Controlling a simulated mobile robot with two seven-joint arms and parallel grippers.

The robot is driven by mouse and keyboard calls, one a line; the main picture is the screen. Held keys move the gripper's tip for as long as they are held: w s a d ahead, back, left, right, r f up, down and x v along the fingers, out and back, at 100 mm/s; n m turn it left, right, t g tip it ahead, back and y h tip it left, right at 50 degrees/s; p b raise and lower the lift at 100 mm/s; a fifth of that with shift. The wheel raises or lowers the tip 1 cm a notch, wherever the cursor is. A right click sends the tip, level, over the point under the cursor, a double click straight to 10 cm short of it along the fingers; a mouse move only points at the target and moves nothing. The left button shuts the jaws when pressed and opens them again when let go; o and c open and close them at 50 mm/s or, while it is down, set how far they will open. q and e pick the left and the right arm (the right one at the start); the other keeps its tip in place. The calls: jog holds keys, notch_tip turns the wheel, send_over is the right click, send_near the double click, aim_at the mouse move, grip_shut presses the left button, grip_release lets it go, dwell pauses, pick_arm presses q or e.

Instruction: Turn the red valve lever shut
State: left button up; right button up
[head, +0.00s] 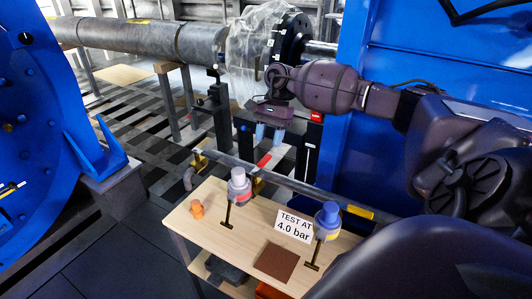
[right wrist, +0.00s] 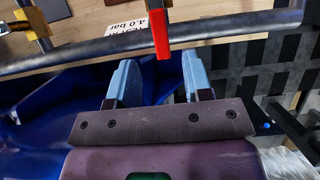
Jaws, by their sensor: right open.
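The red valve lever (head: 264,161) is a short red bar at the dark pipe (head: 300,187) behind the wooden bench. In the right wrist view the lever (right wrist: 160,36) crosses the pipe (right wrist: 225,27) and its end points toward my fingers. My right gripper (head: 269,135) is open and empty, with light blue fingers, above and behind the lever. In the right wrist view the gripper (right wrist: 160,75) has its fingers on either side of the lever's line, with the lever's end just short of them. The valve body is not clear. My left gripper is out of view.
The wooden bench (head: 215,231) holds a grey-capped fitting (head: 239,185), a blue-capped fitting (head: 327,220), an orange part (head: 197,209), a brown pad (head: 276,262) and a "TEST AT 4.0 bar" sign (head: 293,227). A blue wall (head: 375,150) stands behind my right arm.

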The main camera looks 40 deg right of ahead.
aim_at(265, 159)
jog(key=shift+x, duration=2.6)
grip_shut()
